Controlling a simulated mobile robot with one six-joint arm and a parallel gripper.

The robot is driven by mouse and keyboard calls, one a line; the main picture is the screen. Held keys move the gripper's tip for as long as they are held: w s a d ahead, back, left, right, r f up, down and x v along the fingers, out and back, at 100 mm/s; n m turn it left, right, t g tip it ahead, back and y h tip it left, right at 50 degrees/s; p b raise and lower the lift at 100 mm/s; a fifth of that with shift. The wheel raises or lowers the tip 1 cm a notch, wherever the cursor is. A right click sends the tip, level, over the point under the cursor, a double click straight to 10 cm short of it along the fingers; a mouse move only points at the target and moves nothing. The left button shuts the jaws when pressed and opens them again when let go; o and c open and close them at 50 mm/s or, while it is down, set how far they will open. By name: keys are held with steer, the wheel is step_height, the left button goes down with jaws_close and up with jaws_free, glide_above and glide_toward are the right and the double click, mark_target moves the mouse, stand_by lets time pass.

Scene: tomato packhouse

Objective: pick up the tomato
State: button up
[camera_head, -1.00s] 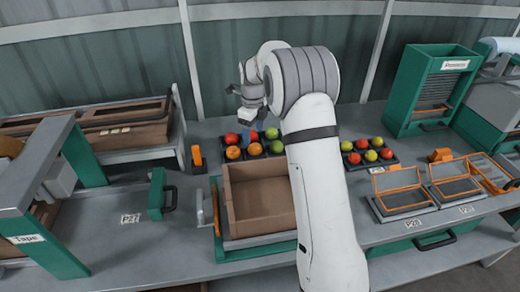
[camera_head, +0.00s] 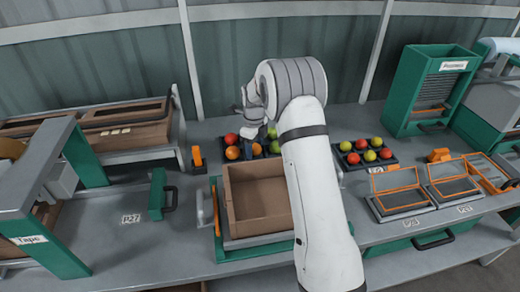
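Several red, orange and green tomatoes sit in a dark tray (camera_head: 264,157) behind the cardboard box. On its left side are a red tomato (camera_head: 231,139) and an orange one (camera_head: 232,153); another orange one (camera_head: 256,149) lies to their right. A green tomato (camera_head: 272,133) shows next to my arm. My gripper (camera_head: 243,152) points down, low among the tomatoes on the tray's left part. It partly covers them. I cannot tell whether its fingers are open or shut, or whether they touch a tomato.
An open, empty-looking cardboard box (camera_head: 231,205) stands in front of the tray. Orange-framed units (camera_head: 400,190) and a green cabinet (camera_head: 400,95) stand further right.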

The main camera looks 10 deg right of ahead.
steer(key=c, duration=0.5)
steer(key=shift+c, duration=0.2)
